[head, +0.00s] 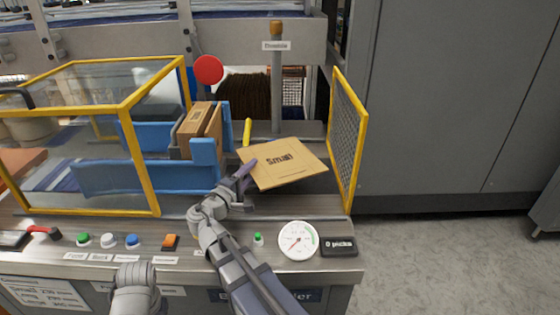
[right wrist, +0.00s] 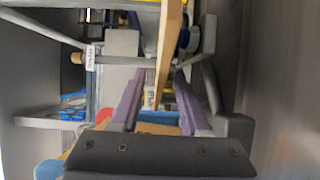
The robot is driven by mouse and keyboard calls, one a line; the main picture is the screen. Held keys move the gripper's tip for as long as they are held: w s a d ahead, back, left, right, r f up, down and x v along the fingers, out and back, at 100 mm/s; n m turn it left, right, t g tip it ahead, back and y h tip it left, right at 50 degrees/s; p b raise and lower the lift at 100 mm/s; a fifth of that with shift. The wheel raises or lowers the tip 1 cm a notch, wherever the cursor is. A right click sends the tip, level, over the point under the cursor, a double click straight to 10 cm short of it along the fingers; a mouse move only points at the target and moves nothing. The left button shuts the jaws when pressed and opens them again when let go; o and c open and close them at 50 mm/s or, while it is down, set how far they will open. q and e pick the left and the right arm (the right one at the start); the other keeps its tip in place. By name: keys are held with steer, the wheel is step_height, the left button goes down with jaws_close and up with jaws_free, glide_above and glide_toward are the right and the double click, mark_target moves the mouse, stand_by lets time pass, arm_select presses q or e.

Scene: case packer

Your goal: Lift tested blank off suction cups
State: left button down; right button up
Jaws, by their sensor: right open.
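The tan cardboard blank (head: 300,172), marked "Small", lies nearly flat and slightly turned on the right part of the machine, beside the yellow mesh guard. The suction cups cannot be made out; the blank covers what is under it. My right gripper (head: 247,172) is at the blank's left edge. In the right wrist view the purple fingers of my right gripper (right wrist: 158,78) stand apart, and the blank (right wrist: 169,45) shows edge-on between them. I cannot tell whether either finger touches it.
A mesh guard (head: 349,140) with a yellow frame stands right of the blank. A folded carton (head: 198,130) stands between blue guides (head: 140,177) at left, near a yellow-framed clear cover (head: 130,105). A post (head: 277,85) rises behind. A gauge (head: 298,240) and buttons line the front.

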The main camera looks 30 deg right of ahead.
mark_target(257, 166)
steer(key=x, duration=0.3)
steer(key=shift+w+d, duration=0.1)
steer(key=shift+d, duration=0.1)
jaws_close()
stand_by(0.4)
